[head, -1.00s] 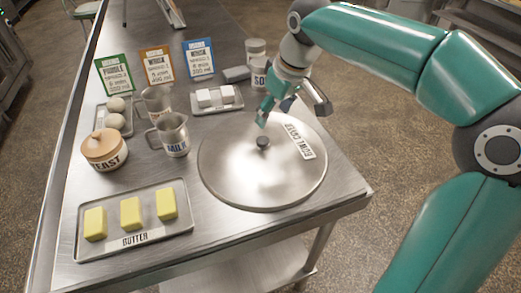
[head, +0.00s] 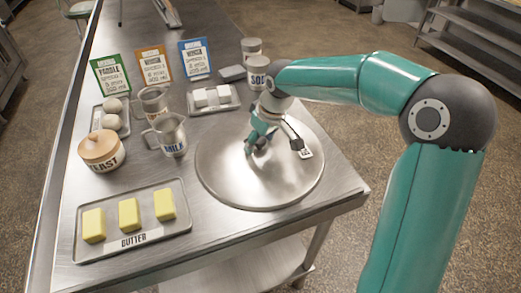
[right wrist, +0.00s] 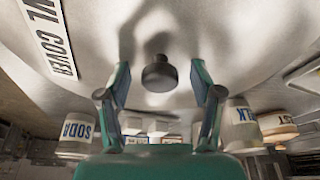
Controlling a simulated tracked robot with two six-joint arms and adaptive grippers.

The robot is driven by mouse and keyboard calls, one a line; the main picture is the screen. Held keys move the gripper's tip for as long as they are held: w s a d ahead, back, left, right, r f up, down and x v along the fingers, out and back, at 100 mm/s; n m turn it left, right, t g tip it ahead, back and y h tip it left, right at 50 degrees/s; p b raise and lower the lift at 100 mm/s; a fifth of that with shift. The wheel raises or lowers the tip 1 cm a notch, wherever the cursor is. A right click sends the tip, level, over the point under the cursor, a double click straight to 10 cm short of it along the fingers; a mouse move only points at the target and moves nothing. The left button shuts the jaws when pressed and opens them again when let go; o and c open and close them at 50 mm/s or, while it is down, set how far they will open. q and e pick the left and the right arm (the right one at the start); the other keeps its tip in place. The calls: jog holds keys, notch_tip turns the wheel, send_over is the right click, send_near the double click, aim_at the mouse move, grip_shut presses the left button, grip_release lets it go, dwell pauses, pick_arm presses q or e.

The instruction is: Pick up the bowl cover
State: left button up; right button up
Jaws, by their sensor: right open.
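The bowl cover (head: 285,185) is a round, shiny metal lid lying flat on the table at its right front. Its label reads "bowl cover" in the right wrist view (right wrist: 52,40). Its small dark knob (right wrist: 159,74) shows in the right wrist view, ahead of and between the two fingers. My right gripper (head: 256,146) is low over the middle of the cover in the head view and hides much of the knob there. In the right wrist view my right gripper (right wrist: 160,88) is open with nothing held. My left gripper is not in view.
A butter tray (head: 186,222), yeast pot (head: 100,148) and milk jug (head: 170,136) stand left of the cover. A soda jar (head: 257,72), a tray of white blocks (head: 232,104) and recipe cards (head: 155,65) stand behind it. The table's right edge is close to the cover.

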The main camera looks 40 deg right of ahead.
grip_shut()
dwell(0.3)
jog(key=shift+r, duration=0.15)
